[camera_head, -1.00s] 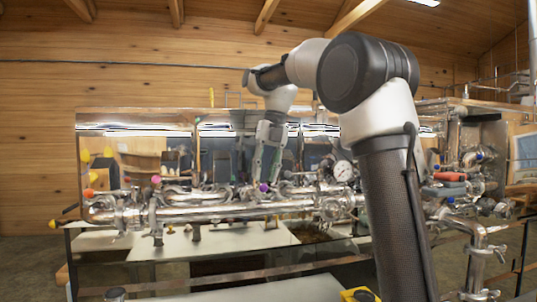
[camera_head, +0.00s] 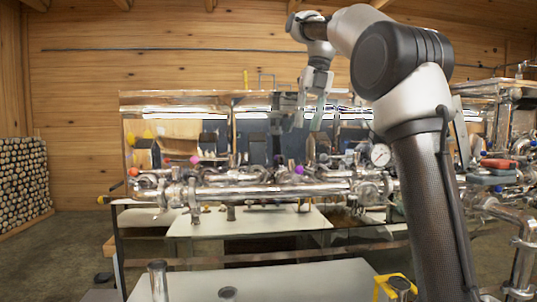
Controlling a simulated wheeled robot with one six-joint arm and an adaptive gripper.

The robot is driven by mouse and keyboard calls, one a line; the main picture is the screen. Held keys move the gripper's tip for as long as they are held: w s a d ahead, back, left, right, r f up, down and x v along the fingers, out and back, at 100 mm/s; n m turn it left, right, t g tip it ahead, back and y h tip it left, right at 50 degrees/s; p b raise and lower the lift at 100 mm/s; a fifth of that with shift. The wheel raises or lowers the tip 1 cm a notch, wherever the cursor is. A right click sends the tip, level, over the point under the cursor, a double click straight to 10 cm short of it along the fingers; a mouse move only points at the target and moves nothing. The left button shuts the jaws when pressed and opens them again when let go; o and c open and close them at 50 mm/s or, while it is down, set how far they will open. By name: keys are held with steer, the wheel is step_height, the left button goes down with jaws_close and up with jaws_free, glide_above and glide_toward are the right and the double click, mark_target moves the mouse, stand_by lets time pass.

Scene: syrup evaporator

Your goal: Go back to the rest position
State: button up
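My gripper (camera_head: 312,108) hangs from my raised arm, fingers down, in front of the upper part of the shiny evaporator (camera_head: 250,180). It appears apart from the pipes below it. The fingers look spread with nothing between them. A purple knob (camera_head: 299,170) and a pink knob (camera_head: 194,159) show on the pipework. A round gauge (camera_head: 380,155) sits just left of my arm.
A pale table top (camera_head: 290,280) with a short metal post (camera_head: 158,280) is in the foreground, with a yellow-edged item (camera_head: 397,287) at its right. Red-handled parts (camera_head: 498,164) and pipes stand at the right. Stacked logs (camera_head: 22,180) are at the far left.

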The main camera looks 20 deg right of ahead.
steer(key=shift+s, duration=0.1)
steer(key=s+d+f+m+t+h, duration=0.1)
steer(key=s+d+f+m+t, duration=0.1)
steer(key=s+f+m, duration=1.1)
steer(key=s+d+f+m+t+h, duration=0.1)
steer(key=s+d+f+m+t, duration=0.1)
steer(key=s+f+m, duration=1)
steer(key=s+d+m, duration=0.1)
steer(key=s+m, duration=0.2)
steer(key=m, duration=0.6)
steer(key=shift+f+m, duration=0.3)
steer(key=shift+f, duration=0.1)
steer(key=shift+s+d, duration=0.1)
